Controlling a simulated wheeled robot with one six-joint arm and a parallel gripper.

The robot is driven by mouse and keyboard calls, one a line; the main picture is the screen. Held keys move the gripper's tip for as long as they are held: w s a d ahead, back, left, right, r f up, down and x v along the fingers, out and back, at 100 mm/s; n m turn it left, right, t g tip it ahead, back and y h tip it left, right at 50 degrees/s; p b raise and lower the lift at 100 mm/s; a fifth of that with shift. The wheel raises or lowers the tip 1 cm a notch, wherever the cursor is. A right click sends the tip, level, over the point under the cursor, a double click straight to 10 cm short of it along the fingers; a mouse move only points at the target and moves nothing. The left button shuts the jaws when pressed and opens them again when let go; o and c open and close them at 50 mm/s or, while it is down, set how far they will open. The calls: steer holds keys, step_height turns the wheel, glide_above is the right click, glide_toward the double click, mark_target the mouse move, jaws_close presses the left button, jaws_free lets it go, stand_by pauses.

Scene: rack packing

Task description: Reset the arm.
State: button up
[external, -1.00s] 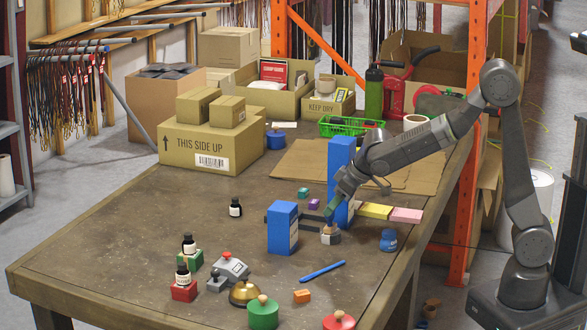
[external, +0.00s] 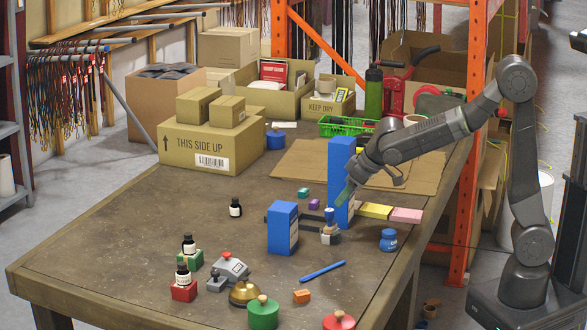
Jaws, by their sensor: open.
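My gripper (external: 340,199) is in the external view, beside the tall blue box (external: 341,160) and above the table. Its jaws are open and I see nothing held in them. A small object with a blue top (external: 329,214) stands upright on a small grey and white block (external: 330,236) just below and left of my gripper, apart from it. My arm reaches in from the right, bent at a high elbow.
A shorter blue box (external: 283,227) stands left of the block. Yellow (external: 376,211) and pink (external: 406,215) blocks and a blue jar (external: 388,240) lie to the right. A green basket (external: 345,127) and an orange rack post (external: 469,190) are near my arm. The table's left middle is mostly clear.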

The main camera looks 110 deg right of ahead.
mark_target(332, 210)
steer(key=v, duration=0.6)
steer(key=b+x, duration=0.1)
steer(key=x, duration=1.1)
steer(key=shift+s+a+f, duration=0.1)
steer(key=shift+r+p, duration=0.35)
step_height(332, 210, up, 10)
steer(key=p, duration=0.1)
steer(key=w+d+r+p, duration=0.1)
steer(key=w+d+p, duration=0.25)
steer(key=w, duration=0.55)
steer(key=w+d+r+p, duration=0.25)
steer(key=w+d, duration=0.25)
steer(key=w, duration=0.4)
steer(key=w+d+f+p, duration=0.1)
steer(key=w+f+p, duration=0.2)
steer(key=w, duration=0.4)
steer(key=w+d+f+p, duration=0.2)
steer(key=w+f+p, duration=0.1)
steer(key=w, duration=0.5)
steer(key=shift+d+p, duration=0.15)
steer(key=shift+p, duration=0.5)
steer(key=shift+w+f, duration=0.1)
steer(key=shift+f, duration=0.05)
